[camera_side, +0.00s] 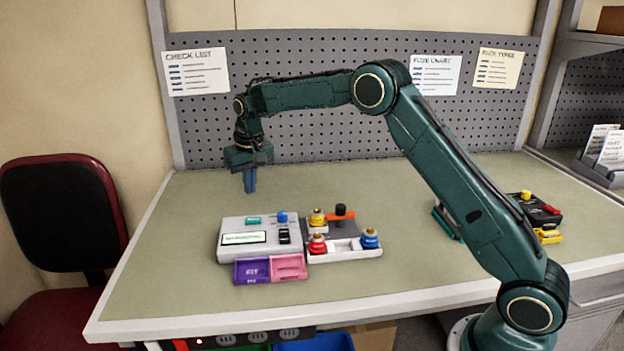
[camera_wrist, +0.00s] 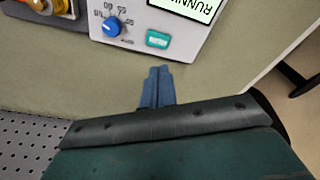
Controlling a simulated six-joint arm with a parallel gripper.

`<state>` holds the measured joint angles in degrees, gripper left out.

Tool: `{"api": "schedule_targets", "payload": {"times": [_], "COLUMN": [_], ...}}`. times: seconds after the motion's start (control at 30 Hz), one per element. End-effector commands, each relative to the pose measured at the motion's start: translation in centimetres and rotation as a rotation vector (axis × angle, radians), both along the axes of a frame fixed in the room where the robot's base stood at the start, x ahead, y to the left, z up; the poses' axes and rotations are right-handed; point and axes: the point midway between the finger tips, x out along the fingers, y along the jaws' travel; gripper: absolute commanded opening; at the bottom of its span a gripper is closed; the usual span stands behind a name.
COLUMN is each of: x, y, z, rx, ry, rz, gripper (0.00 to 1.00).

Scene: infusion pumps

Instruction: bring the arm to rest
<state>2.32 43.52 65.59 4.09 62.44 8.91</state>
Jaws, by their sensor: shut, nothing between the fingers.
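My gripper (camera_side: 250,181) hangs pointing down above the back left part of the table, behind the white pump. Its blue fingers are together and empty. They also show in the wrist view (camera_wrist: 158,76), closed side by side, with the pump beyond them. The infusion pump (camera_side: 232,254) is a white box with a lit screen, a blue knob (camera_side: 282,217) and a green button (camera_side: 253,220). In the wrist view its screen (camera_wrist: 190,6) reads "RUNNING", upside down. My gripper appears apart from the pump.
Right of the pump, a white tray (camera_side: 345,254) holds red, yellow and blue capped parts. A dark device (camera_side: 540,211) with coloured buttons stands at right. A pegboard (camera_side: 300,140) closes the back; the front left table is clear.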

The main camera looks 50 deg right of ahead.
Motion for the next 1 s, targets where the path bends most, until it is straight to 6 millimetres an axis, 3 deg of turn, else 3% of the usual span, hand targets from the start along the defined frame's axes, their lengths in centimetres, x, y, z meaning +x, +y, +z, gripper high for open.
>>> {"api": "schedule_targets", "payload": {"times": [0.47,0.77,1.0], "x": [-0.3,-3.2,-7.6], "y": [0.0,0.5,1.0], "z": [0.6,4.6,9.0], "rx": [-0.001,-0.002,-0.006], "ry": [-0.004,-0.036,-0.076], "rz": [0.003,0.026,0.057], "gripper": [0.00,0.00,0.00]}}
